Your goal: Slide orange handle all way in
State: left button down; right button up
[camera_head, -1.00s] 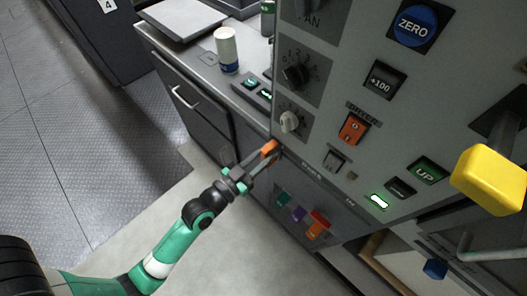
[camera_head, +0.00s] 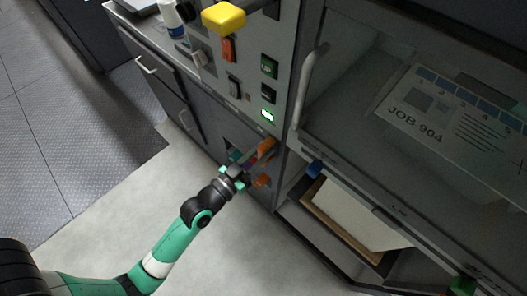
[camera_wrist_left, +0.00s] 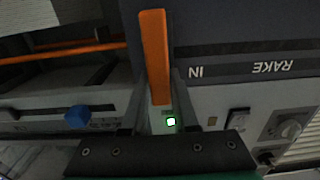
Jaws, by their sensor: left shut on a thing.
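The orange handle (camera_head: 267,148) stands out from the front panel of the grey machine, close to the panel's right edge. My left gripper (camera_head: 257,163) reaches it from the lower left and is shut on it. In the left wrist view the orange handle (camera_wrist_left: 153,55) runs upright between the fingers of my left gripper (camera_wrist_left: 157,108). The upside-down "IN" label (camera_wrist_left: 196,72) is just to its right, and the "RAKE" label (camera_wrist_left: 272,68) farther right. The slot behind the handle is hidden.
A blue knob (camera_head: 314,168) and a wooden tray (camera_head: 345,222) are to the right. A yellow knob (camera_head: 224,17) juts out above. The floor at lower left is clear.

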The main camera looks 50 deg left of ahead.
pick_arm(q)
jog(key=shift+r, duration=0.15)
jog(key=c, duration=1.1)
grip_release()
jog(key=shift+d, duration=0.1)
jog(key=o, duration=0.4)
jog(key=shift+d, duration=0.2)
jog(key=shift+a, duration=0.1)
